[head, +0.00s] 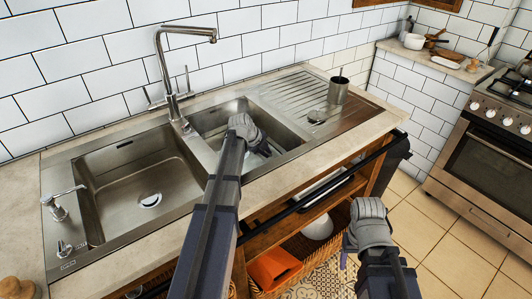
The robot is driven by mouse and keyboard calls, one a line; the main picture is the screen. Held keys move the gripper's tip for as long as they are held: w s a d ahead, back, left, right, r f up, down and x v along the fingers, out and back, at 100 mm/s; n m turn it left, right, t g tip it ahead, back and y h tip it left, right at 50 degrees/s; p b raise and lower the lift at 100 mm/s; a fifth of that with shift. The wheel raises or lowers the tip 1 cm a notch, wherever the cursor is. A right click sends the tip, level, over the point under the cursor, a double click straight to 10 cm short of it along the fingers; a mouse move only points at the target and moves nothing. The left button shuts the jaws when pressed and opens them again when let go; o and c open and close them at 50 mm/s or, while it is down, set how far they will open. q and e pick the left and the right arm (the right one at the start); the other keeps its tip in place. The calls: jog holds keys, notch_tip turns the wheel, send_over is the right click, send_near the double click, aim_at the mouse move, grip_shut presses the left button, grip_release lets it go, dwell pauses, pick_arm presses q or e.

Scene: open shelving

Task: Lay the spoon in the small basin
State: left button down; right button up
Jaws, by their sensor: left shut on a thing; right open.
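The small basin (207,117) is the right-hand, smaller bowl of the steel sink, beside the tap. My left gripper (262,148) is over this basin, its tips pointing down into it. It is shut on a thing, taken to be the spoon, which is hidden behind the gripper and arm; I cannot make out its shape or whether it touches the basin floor. My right gripper (368,222) is open and empty, in front of the counter and well away from the sink.
The large basin (145,185) is left of the small one. The tap (170,80) rises behind them. A dark rail (330,185) runs along the counter front. A stove (485,160) stands right.

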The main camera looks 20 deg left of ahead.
pick_arm(q)
jog(key=shift+f, duration=0.1)
jog(key=c, duration=0.8)
grip_release()
jog(key=shift+c, duration=0.2)
jog(key=p+v, duration=0.6)
jog(key=v, duration=0.1)
jog(key=shift+s+r+p, duration=0.2)
jog(key=shift+r+p, duration=0.15)
jog(key=shift+r, duration=0.1)
